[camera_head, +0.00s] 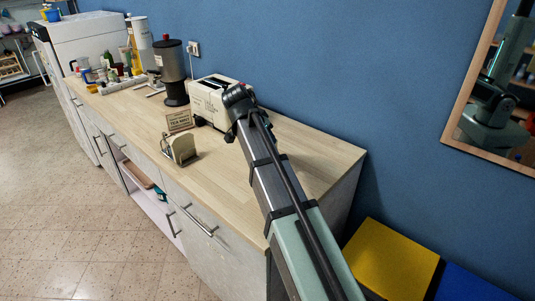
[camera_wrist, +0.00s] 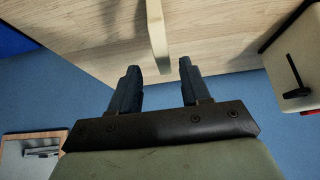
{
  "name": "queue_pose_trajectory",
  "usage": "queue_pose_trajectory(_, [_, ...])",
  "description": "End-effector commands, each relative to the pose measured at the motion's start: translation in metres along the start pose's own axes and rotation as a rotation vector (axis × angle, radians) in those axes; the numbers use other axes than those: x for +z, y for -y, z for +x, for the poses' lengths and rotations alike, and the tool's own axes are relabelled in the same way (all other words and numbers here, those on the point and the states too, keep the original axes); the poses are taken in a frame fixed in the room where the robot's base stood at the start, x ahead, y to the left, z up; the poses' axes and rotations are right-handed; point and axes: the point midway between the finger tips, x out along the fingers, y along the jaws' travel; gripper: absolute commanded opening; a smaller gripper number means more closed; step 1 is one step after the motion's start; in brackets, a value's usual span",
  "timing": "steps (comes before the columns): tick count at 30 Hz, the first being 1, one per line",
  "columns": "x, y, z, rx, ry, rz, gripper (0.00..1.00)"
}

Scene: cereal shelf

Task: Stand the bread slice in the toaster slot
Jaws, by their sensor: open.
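The bread slice (camera_head: 184,147) stands upright in a small rack near the counter's front edge, in front of the toaster. The cream toaster (camera_head: 207,106) stands at the back of the counter with dark slots on top. A side of it with a dark lever shows at right in the wrist view (camera_wrist: 297,62). My gripper (camera_wrist: 159,66) is open and empty. A pale, thin slab, seemingly the bread slice (camera_wrist: 159,40), shows edge-on ahead of the fingers, its near end between the fingertips with gaps on both sides. My gripper cannot be made out in the head view.
A small sign (camera_head: 179,121) stands between the rack and the toaster. A dark dispenser (camera_head: 173,72) is left of the toaster, with bottles and cups farther left. A blue wall runs behind the counter (camera_head: 225,172).

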Motion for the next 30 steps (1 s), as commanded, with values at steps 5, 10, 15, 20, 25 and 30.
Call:
queue_pose_trajectory(5, [0.000,0.000,0.007,-0.001,0.000,0.000,0.47])
queue_pose_trajectory(10, [0.000,0.002,0.017,0.001,0.001,0.000,0.47])
queue_pose_trajectory(15, [0.001,0.005,0.038,0.001,0.001,0.000,0.47])
queue_pose_trajectory(20, [0.001,0.005,0.056,-0.001,0.001,0.000,0.47])
queue_pose_trajectory(25, [0.001,0.005,0.058,-0.001,0.000,-0.001,0.47])
queue_pose_trajectory(30, [0.001,0.005,0.058,-0.001,0.000,-0.001,0.38])
